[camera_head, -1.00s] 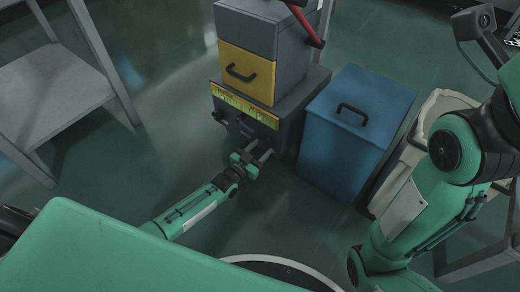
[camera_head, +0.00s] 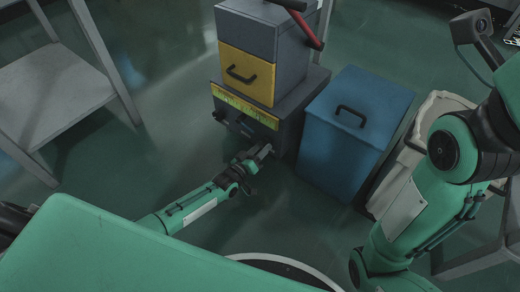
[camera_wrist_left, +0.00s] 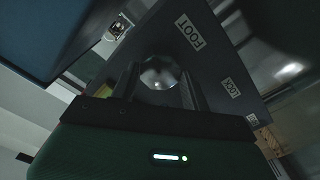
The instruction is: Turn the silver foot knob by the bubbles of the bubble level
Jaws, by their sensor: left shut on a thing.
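The silver foot knob (camera_wrist_left: 158,73) shows as a shiny round end between the two fingers of my left gripper (camera_wrist_left: 160,85) in the left wrist view, beside the "FOOT" label (camera_wrist_left: 190,32). The fingers are shut on it from both sides. In the head view my left gripper (camera_head: 266,151) is at the lower right front of the dark machine base (camera_head: 290,115), and the knob is hidden there. A yellow-green strip (camera_head: 245,107), apparently the bubble level, runs along the base's front top edge. Its bubbles are too small to read. My right gripper is not in view.
A blue bin (camera_head: 350,130) with a black handle stands right of the machine. A yellow drawer (camera_head: 245,75) sits above the base. A grey table (camera_head: 50,95) is at the left. A "LOCK" label (camera_wrist_left: 232,87) is near the knob. Open floor lies left of my arm.

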